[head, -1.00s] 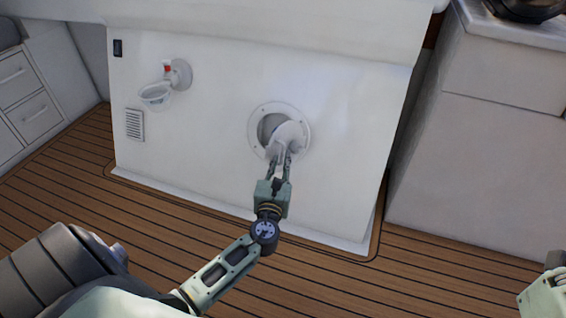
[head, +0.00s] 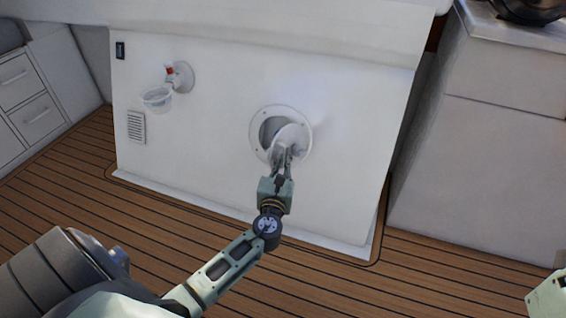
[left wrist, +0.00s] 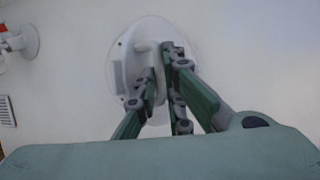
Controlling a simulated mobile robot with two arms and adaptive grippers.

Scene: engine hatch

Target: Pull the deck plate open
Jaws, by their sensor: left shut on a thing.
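The deck plate (head: 294,136) is a round white cover at a white ring (head: 255,135) in the front of a white panel. In the head view the cover stands tilted out from the ring, and a grey, shadowed opening shows at its left. My left gripper (head: 282,155) is in front of the plate's lower part, shut on it. In the left wrist view the white plate (left wrist: 121,70) fills the upper middle, and the fingers of the left gripper (left wrist: 159,62) close on a raised white grip part. The fingers hide some of it.
White cabinets (head: 485,170) stand at right. The wooden floor (head: 150,215) before the panel is clear.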

